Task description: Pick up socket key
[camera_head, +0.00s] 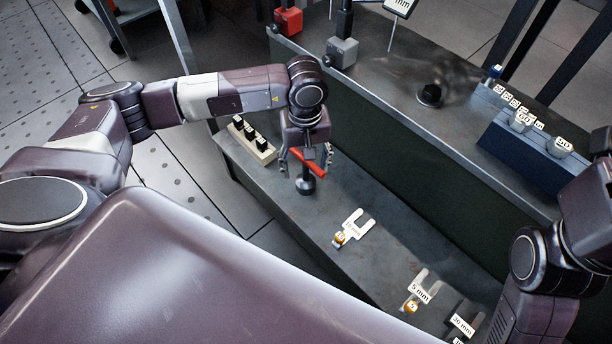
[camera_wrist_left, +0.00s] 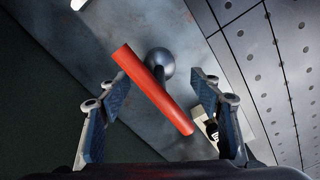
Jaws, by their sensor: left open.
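The socket key, with a red bar handle (camera_head: 314,160), stands upright on a dark round base (camera_head: 306,187) near the far left end of the low bench. My left gripper (camera_head: 306,166) is above the base, with its fingers on either side of the key. In the left wrist view the red handle (camera_wrist_left: 153,88) lies slantwise between the two blue-padded fingers of the open left gripper (camera_wrist_left: 162,100). A gap shows on both sides of the handle. The dark round base (camera_wrist_left: 160,62) shows behind it. My right gripper is not seen; only part of that arm shows at right.
A pale block with black pegs (camera_head: 252,140) stands left of the key. Labelled forked pieces (camera_head: 354,226) and (camera_head: 420,288) lie nearer on the low bench (camera_head: 285,222). A higher bench holds a blue rack (camera_head: 528,150) and a black knob (camera_head: 430,94).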

